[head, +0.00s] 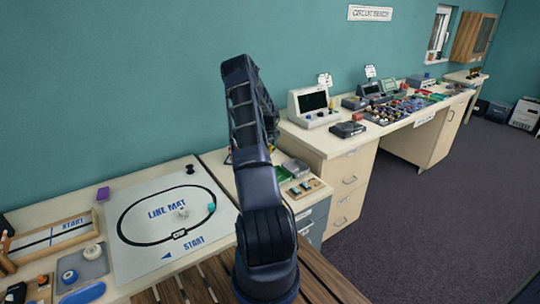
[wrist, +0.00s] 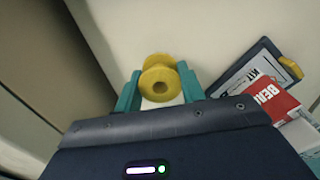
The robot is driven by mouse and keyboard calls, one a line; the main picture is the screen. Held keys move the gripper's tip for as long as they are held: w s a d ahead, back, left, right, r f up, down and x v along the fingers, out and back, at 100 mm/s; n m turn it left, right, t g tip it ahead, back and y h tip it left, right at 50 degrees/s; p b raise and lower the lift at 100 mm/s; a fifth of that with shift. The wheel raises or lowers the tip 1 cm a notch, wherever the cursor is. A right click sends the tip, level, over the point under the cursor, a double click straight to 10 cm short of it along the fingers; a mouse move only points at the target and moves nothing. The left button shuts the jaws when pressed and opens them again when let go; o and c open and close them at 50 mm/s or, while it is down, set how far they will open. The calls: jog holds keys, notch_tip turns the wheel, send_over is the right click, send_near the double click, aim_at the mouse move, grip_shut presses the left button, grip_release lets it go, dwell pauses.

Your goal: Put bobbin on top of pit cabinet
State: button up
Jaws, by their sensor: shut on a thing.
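The yellow bobbin (wrist: 159,75) is a spool with two flanges, seen in the wrist view. My gripper (wrist: 160,82) has its two teal fingers on either side of it and is shut on it. A pale surface (wrist: 215,30) lies behind the bobbin; I cannot tell whether they touch. In the head view my arm hides the gripper and the bobbin. A grey-blue drawer unit (head: 313,222) with a pale top stands right of my arm and may be the pit cabinet; no label confirms it.
In the head view a line mat (head: 140,218) is on the left table, and a bench with instruments (head: 315,108) is at right. Dark floor (head: 440,210) is open.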

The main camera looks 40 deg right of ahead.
jog(key=shift+f, duration=2.1)
jog(key=shift+f, duration=0.1)
jog(key=o, duration=0.9)
jog(key=shift+o, duration=0.2)
